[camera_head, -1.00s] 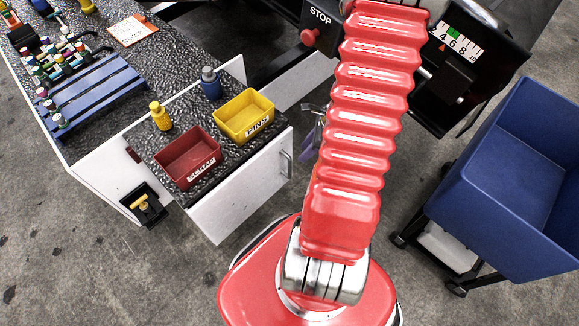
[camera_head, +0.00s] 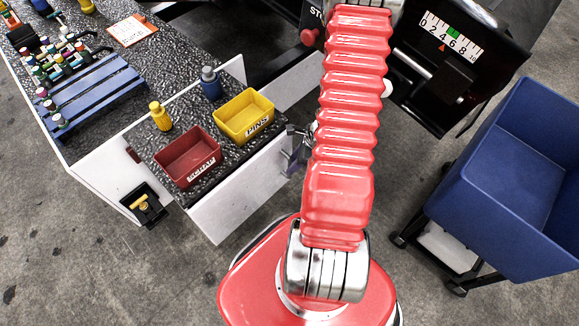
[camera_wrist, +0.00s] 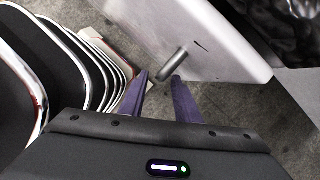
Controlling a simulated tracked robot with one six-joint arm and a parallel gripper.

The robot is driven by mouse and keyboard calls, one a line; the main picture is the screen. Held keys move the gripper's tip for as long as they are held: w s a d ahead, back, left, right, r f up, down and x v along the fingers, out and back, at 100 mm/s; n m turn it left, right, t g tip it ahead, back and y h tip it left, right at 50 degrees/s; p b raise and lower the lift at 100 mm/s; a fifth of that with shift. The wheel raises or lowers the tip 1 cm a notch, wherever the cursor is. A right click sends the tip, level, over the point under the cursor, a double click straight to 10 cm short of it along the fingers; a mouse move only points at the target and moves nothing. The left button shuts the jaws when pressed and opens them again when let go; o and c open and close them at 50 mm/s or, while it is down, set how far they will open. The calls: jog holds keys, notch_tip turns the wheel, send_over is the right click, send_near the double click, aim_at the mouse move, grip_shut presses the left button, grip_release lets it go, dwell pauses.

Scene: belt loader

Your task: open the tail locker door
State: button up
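The tail locker door appears as a white panel (camera_head: 240,192) below the counter end with the two bins; it looks closed. In the wrist view the white panel (camera_wrist: 185,28) carries a short grey metal bar handle (camera_wrist: 173,65). My gripper (camera_wrist: 160,78) has two purple fingers, open and apart. The lower end of the handle shows between the fingertips, and I cannot tell whether they touch it. In the head view my gripper (camera_head: 291,152) is at the panel's right end, partly hidden by my red arm, and covers the handle.
A red bin (camera_head: 187,157) and a yellow bin (camera_head: 244,116) stand on the counter, with a yellow bottle (camera_head: 160,117) and a blue bottle (camera_head: 211,83). A blue cart (camera_head: 500,180) stands at the right. Bare floor (camera_head: 110,270) lies at lower left.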

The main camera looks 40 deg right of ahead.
aim_at(290, 176)
jog(key=shift+x, duration=1.8)
grip_shut()
